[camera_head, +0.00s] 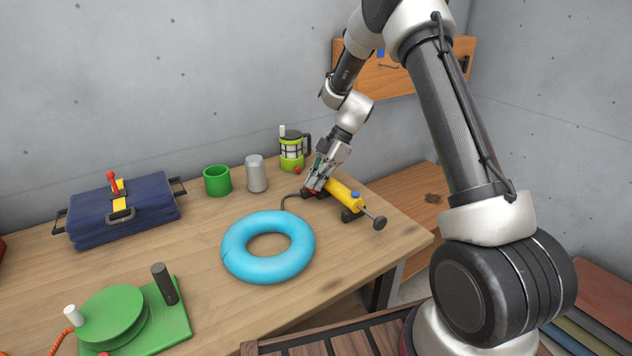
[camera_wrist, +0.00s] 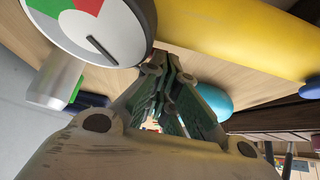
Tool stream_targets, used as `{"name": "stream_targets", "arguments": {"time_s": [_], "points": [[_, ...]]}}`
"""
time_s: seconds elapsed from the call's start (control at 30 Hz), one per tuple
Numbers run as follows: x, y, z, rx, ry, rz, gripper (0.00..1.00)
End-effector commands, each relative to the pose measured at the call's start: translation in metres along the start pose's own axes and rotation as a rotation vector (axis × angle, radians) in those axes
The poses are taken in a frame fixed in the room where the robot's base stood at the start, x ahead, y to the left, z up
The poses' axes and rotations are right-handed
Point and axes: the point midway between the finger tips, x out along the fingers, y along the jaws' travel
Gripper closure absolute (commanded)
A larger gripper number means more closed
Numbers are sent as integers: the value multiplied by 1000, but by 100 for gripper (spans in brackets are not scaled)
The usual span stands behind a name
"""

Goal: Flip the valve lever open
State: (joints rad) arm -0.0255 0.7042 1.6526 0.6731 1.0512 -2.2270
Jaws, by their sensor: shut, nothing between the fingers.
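A yellow cylinder like a hand pump (camera_head: 340,192) lies on the workbench near its right end, with a blue knob on top and a black-ended plunger. It fills the upper right of the wrist view (camera_wrist: 250,35). A round gauge (camera_wrist: 90,28) with a red, green and white face shows beside it. My gripper (camera_head: 312,188) points down at the pump's far-left end, its fingers closed together and empty in the wrist view (camera_wrist: 172,68). Small red parts show under the fingertips. The valve lever cannot be picked out clearly; my gripper covers that area. Contact cannot be told.
The bench's right edge is close to the pump.

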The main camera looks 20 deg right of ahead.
Motion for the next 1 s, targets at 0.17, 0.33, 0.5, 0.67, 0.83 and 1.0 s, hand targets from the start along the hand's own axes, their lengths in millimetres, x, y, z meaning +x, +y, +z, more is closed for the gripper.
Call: {"name": "stream_targets", "arguments": {"time_s": [0.17, 0.33, 0.5, 0.67, 0.83, 1.0], "points": [[1, 0, -1, 26, -1, 18, 100], [2, -1, -3, 57, 0, 37, 100], [3, -1, -5, 98, -1, 67, 100], [6, -1, -9, 176, 0, 117, 100], [10, 0, -15, 294, 0, 197, 100], [14, 2, -21, 429, 0, 287, 100]]}}
